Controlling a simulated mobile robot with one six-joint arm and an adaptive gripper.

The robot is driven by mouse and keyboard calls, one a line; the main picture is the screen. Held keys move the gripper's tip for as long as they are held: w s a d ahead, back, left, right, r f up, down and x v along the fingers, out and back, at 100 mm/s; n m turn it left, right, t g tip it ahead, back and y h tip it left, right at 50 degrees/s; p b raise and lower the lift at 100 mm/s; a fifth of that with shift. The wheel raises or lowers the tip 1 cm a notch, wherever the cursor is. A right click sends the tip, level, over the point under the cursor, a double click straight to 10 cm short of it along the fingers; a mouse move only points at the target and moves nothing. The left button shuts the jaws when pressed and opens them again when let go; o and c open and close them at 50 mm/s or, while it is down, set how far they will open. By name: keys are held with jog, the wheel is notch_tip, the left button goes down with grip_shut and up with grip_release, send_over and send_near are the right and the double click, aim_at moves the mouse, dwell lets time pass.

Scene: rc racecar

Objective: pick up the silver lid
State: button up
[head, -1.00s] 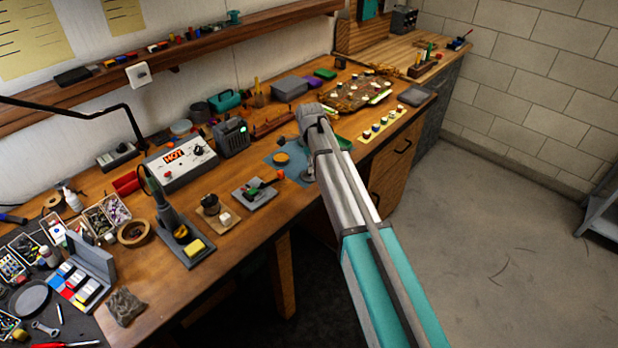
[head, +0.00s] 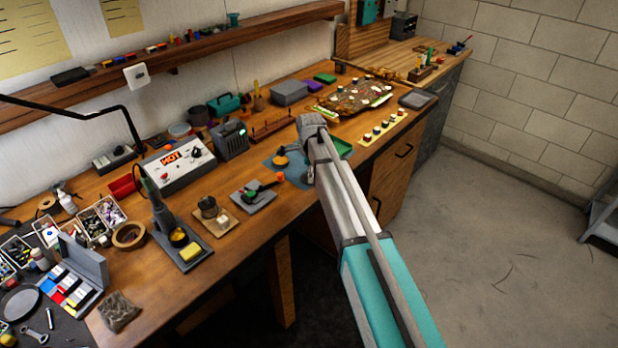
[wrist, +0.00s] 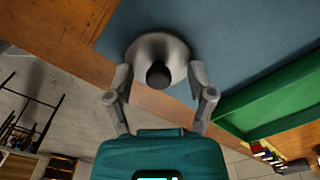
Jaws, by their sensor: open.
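The silver lid (wrist: 174,48) shows in the wrist view as a round grey dome with a dark knob. It lies on the blue mat (wrist: 225,45), close to the wooden bench edge. My gripper (wrist: 160,77) is open, with one finger on each side of the lid's near part. The wrist view does not show clearly whether the fingers touch it. In the head view my arm covers the lid, and my gripper's fingers cannot be made out there.
A green tray (wrist: 270,98) lies right of the lid in the wrist view. In the head view, a small vise-like tool on a grey base (head: 254,196) and a round yellowish piece (head: 281,161) are left of my arm. Open floor (head: 480,240) lies to the right.

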jog(key=c, duration=0.9)
jog(key=shift+c, duration=0.2)
jog(key=shift+r, duration=0.15)
notch_tip(320, 180, up, 3)
jog(key=p, duration=0.3)
jog(key=s+d+r+p, duration=0.2)
jog(key=s+r+p, duration=0.7)
jog(key=s, duration=0.4)
jog(key=shift+s+d+r+p, duration=0.35)
jog(key=shift+s+p, duration=0.05)
jog(key=shift+p, duration=0.15)
